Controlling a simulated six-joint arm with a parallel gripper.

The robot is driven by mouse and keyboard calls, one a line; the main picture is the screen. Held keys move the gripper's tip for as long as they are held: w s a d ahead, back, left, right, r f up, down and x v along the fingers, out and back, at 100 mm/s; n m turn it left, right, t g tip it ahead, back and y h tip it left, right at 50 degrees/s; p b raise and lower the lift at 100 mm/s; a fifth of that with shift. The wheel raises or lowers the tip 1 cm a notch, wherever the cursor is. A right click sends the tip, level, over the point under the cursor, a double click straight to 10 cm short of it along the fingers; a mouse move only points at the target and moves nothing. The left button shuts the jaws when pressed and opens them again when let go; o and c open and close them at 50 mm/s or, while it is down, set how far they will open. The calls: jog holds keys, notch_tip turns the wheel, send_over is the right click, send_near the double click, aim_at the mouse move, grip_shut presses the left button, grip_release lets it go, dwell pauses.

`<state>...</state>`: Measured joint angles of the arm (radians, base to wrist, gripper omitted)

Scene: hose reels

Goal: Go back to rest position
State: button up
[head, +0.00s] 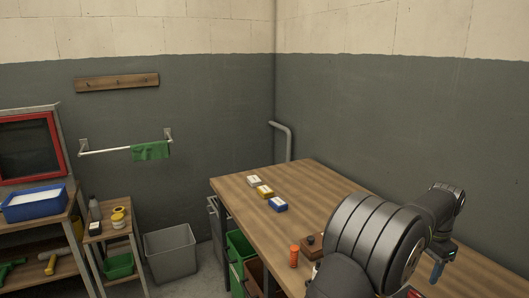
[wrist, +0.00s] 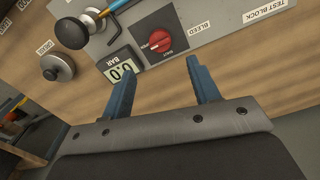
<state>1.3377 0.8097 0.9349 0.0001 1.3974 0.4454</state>
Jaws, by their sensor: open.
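My gripper (wrist: 161,68) shows in the wrist view with two blue fingers apart and nothing between them. Just beyond the fingertips is a grey test panel (wrist: 196,36) with a red knob (wrist: 160,42), a display (wrist: 122,70) marked BAR and a label reading BLEED. I cannot tell whether the fingers touch it. In the head view, my arm fills the lower right over the wooden workbench (head: 345,205).
An orange cylinder (head: 294,256) and a brown block (head: 311,245) stand near my arm. A grey bin (head: 170,254) is on the floor. The bench's far middle is clear.

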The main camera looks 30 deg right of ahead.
aim_at(416, 293)
notch_tip(416, 293, down, 10)
jog(key=shift+f, duration=0.1)
jog(key=n, duration=0.3)
jog(key=shift+r, duration=0.2)
jog(key=n, duration=0.5)
jog(key=shift+n, duration=0.3)
jog(key=n, duration=0.4)
jog(key=shift+n, duration=2.3)
